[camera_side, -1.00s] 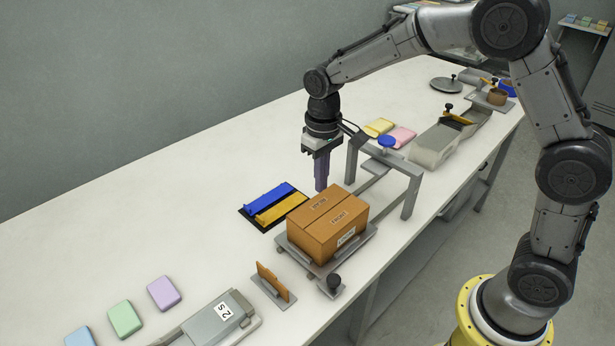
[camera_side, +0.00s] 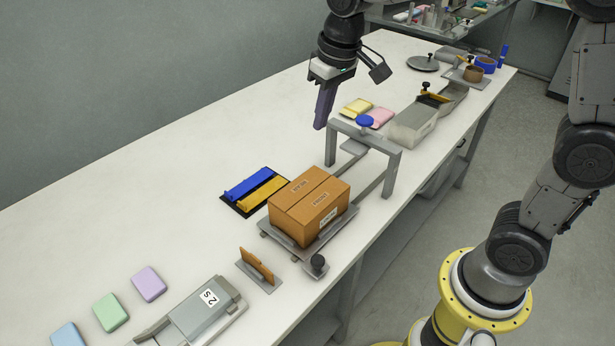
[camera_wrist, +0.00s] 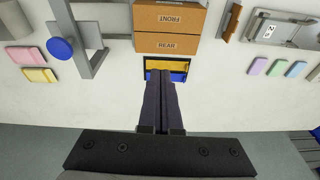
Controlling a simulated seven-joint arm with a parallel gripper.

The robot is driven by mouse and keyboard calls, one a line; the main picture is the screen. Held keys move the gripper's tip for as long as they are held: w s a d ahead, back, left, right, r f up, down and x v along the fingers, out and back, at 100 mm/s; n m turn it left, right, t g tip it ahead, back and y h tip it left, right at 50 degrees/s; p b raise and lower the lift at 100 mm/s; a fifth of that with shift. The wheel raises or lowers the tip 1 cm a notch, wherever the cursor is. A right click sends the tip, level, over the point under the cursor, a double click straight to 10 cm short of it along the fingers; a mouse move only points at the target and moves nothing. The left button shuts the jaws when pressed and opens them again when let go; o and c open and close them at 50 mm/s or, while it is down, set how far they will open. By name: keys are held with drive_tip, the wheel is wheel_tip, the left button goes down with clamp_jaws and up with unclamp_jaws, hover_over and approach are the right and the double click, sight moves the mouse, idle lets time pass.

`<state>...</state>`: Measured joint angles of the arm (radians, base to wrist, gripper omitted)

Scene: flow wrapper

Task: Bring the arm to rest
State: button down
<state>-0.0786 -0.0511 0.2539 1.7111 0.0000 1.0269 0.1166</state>
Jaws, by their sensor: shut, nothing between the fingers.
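My gripper (camera_side: 324,108) hangs in the air above the white bench, behind and to the left of the grey frame with the blue knob. Its dark purple fingers are shut with nothing between them; they also show closed together in the wrist view (camera_wrist: 162,75). The closed cardboard box (camera_side: 309,205) sits on a grey carriage (camera_side: 300,248) in the side view, apart from my gripper. In the wrist view the box (camera_wrist: 168,25) lies beyond the fingertips.
The grey frame (camera_side: 393,170) with its blue knob (camera_side: 365,121) stands close by my gripper. Blue and yellow bars lie on a black tray (camera_side: 238,206). A yellow pack (camera_side: 357,107), a pink pack (camera_side: 378,117) and a grey machine (camera_side: 412,127) are further back.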

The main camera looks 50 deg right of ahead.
drive_tip(key=s+d+r+t, duration=0.1)
drive_tip(key=s+r, duration=0.2)
drive_tip(key=s, duration=0.4)
drive_tip(key=s+d+r+t, duration=0.2)
drive_tip(key=s, duration=0.4)
drive_tip(key=s+f, duration=0.5)
drive_tip(key=s, duration=0.3)
drive_tip(key=shift+s, duration=0.4)
